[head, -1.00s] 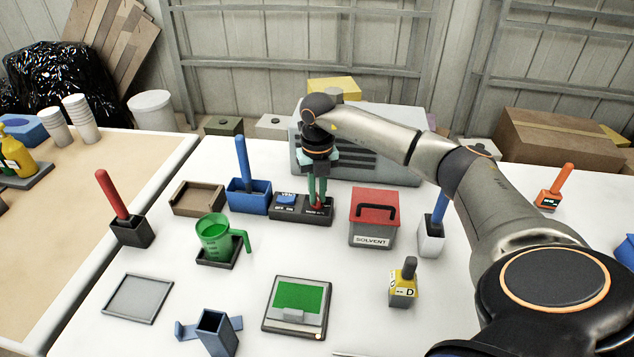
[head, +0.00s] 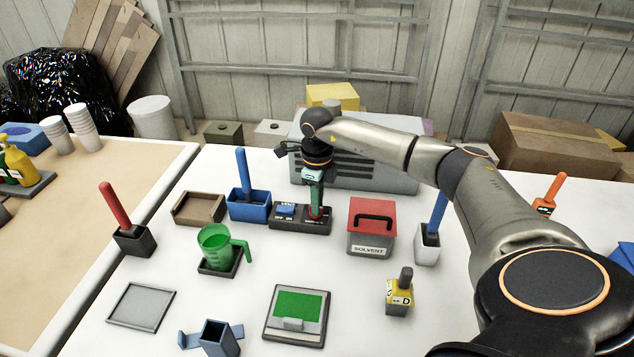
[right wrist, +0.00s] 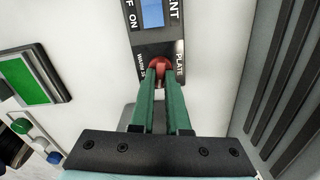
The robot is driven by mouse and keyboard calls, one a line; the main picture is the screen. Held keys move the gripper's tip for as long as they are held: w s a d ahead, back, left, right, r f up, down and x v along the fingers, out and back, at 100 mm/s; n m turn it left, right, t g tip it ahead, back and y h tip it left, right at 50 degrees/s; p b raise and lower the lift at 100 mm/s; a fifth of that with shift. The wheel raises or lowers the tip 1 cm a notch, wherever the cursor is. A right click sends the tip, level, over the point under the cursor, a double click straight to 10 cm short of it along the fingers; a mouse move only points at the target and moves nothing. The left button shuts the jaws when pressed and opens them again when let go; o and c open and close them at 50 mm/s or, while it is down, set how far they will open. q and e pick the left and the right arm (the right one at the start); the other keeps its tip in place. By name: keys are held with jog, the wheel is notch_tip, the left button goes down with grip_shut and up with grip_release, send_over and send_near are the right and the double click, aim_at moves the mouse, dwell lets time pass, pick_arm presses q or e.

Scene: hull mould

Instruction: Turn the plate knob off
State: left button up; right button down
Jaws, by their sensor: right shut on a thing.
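The black control box (head: 301,221) stands near the back of the white table, with a blue switch (head: 286,209) on its left half. The red plate knob (right wrist: 160,66) is on the box's other half, beside the word PLATE in the right wrist view. My right gripper (head: 316,213) reaches down over that half, its green fingers shut on the red knob. The fingers hide part of the knob, and I cannot read its setting. My left gripper is not in view.
A grey solvent box (head: 371,240) with a red lid stands just right of the control box. A blue holder (head: 249,206) stands to its left, and a grey vented unit (head: 395,175) behind. A green jug (head: 215,245) stands front left.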

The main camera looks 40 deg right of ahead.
jog(key=shift+n, duration=1.2)
jog(key=c, duration=0.9)
grip_release()
notch_tip(320, 180, up, 13)
jog(key=shift+f+p, duration=0.2)
jog(key=shift+p, duration=0.2)
